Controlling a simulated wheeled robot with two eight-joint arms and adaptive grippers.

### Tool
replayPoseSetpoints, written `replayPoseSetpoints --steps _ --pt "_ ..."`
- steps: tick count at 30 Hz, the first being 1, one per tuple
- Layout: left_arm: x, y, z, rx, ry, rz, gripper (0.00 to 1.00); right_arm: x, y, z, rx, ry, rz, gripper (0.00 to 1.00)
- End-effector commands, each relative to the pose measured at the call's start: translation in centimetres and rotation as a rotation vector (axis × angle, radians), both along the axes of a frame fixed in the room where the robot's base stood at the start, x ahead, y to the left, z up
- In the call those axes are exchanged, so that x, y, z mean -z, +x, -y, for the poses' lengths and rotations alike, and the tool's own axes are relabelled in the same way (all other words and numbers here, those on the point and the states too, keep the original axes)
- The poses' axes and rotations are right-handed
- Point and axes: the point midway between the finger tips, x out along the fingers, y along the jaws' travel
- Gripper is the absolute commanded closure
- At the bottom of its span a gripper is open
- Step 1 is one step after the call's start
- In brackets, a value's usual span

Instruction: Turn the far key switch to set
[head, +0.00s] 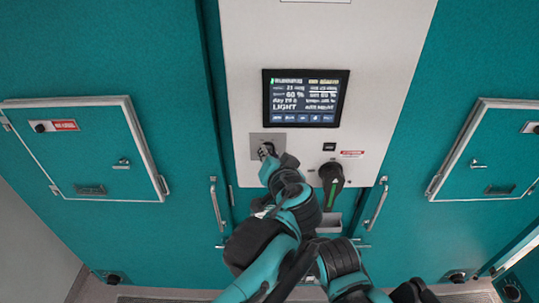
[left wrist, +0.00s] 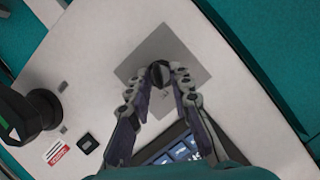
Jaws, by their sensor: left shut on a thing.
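The key switch (left wrist: 159,74) is a small dark round knob on a square grey plate (left wrist: 180,48) in the left wrist view. In the head view the plate (head: 256,139) is on the white panel, below and left of the screen, and my gripper mostly covers the switch. My left gripper (head: 267,151) reaches the plate. In the left wrist view its two fingers (left wrist: 160,80) stand on either side of the knob with their tips closed on it. The switch's markings and pointer are too small to read. My right gripper is not in view.
A lit screen (head: 305,98) sits above right of the plate. A black handle with a green stripe (head: 332,174) juts out to the right, near the arm. A small black square (head: 329,147) is above it. Teal doors with metal handles (head: 217,205) flank the white panel (head: 360,60).

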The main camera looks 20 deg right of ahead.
Motion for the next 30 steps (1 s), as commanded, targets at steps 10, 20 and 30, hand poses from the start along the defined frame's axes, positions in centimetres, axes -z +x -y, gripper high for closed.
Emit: replayPoseSetpoints --steps 10,20,30 --pt "0.0 0.0 0.0 0.0 -0.001 -0.001 0.73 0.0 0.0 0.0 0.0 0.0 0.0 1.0" --pt "-0.8 -2.4 -0.1 0.004 0.0 -0.001 0.73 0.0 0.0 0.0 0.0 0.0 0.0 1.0" --pt "-3.1 -9.2 -0.5 0.005 0.0 -0.001 0.73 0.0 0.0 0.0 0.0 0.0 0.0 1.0"
